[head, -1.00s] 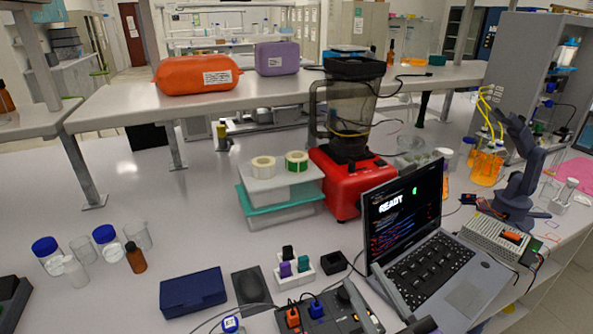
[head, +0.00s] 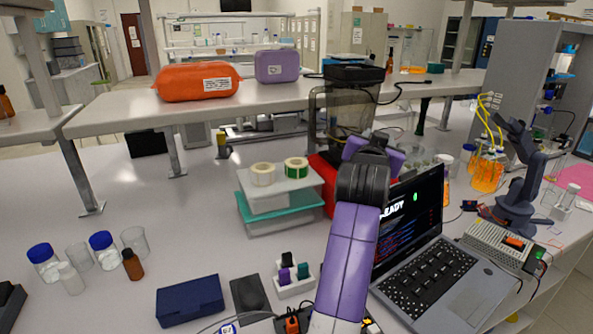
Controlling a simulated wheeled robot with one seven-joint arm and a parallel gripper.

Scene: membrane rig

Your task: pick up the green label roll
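The green label roll (head: 296,168) lies flat on the lid of a stacked pair of plastic boxes, near the lid's back right. A cream label roll (head: 262,174) lies beside it on the left. My arm, purple and black, reaches up from the bottom of the head view, in front of the red blender and the laptop. Its far end is to the right of the green roll and apart from it in the picture. My gripper's fingers cannot be made out, so whether it is open or shut does not show.
The boxes with a teal lower lid (head: 280,213) stand left of the red blender (head: 324,180). The open laptop (head: 437,270) is to the right. A small holder with coloured pieces (head: 293,279) and a dark blue case (head: 190,300) lie in front.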

